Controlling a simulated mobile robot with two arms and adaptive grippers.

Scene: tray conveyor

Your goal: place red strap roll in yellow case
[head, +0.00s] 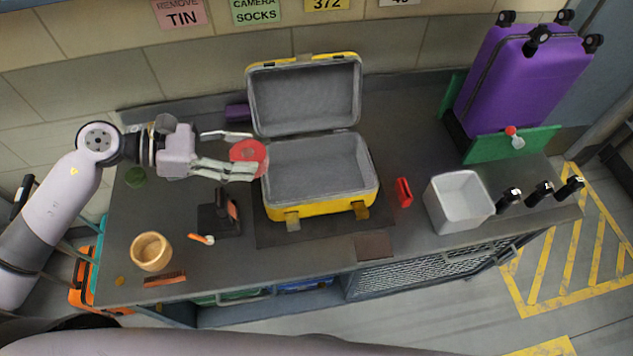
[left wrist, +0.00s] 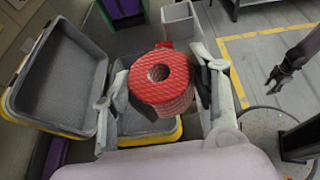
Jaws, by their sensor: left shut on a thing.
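The red strap roll (head: 248,152) is a ring-shaped red roll with a hole in its middle. My left gripper (head: 240,153) is shut on it, with one pale finger on each side. The roll is held at the left edge of the open yellow case (head: 318,208). In the left wrist view the roll (left wrist: 165,84) sits between the fingers and covers part of the case (left wrist: 140,135). The case has an empty grey lining and its lid stands up at the back. My right gripper (left wrist: 277,80) shows small and dark in the left wrist view, away from the case, with its fingers apart.
A red item (head: 404,192) and a grey bin (head: 460,203) stand right of the case. A black stand (head: 220,215), a tan cup (head: 151,251) and a brush (head: 165,280) are at the front left. A purple suitcase (head: 525,75) stands at the back right.

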